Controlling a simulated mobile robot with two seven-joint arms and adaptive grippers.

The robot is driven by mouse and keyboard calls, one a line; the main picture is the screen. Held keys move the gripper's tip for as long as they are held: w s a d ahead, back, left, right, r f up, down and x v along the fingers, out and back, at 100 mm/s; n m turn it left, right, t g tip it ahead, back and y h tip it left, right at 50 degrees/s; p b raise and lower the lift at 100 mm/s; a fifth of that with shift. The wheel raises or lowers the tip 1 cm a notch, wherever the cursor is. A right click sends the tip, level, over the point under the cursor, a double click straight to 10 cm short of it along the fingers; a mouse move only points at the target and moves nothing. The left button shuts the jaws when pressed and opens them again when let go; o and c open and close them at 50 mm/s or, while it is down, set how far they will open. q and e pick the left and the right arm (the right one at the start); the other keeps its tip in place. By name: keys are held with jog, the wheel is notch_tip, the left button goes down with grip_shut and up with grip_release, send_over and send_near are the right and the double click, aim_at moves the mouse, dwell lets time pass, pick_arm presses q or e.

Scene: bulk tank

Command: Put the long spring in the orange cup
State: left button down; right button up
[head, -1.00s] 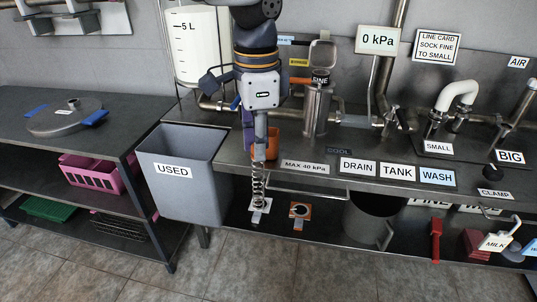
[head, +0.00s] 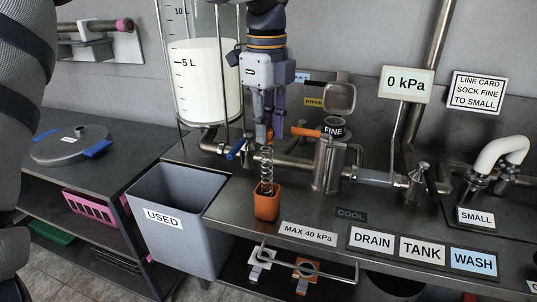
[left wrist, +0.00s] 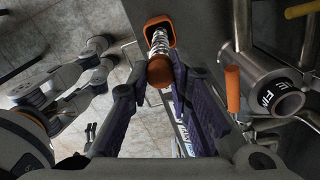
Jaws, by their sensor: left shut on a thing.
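The long spring (head: 266,165) is a silvery coil hanging upright below my left gripper (head: 268,134), which is shut on its orange top end. The orange cup (head: 267,207) stands on the steel bench near its front left edge. The spring's lower end overlaps the cup's opening; how deep it reaches I cannot tell. In the left wrist view, the spring (left wrist: 159,45) runs from its orange end between the fingers (left wrist: 160,85) toward the cup (left wrist: 148,22). My right gripper is not in view.
A grey USED bin (head: 175,222) stands left of the cup. The steel FINE canister (head: 327,165), with an orange handle (head: 305,132), stands close to the right. Pipes and a valve (head: 237,148) lie behind. Signs (head: 309,234) line the bench front.

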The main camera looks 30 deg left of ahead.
aim_at(268, 144)
pick_arm(q)
jog(key=shift+f, duration=2)
jog(key=c, duration=1.5)
grip_release()
jog(key=shift+w, duration=0.1)
jog(key=shift+o, duration=0.2)
notch_tip(268, 144, up, 12)
jog(key=shift+r, duration=0.1)
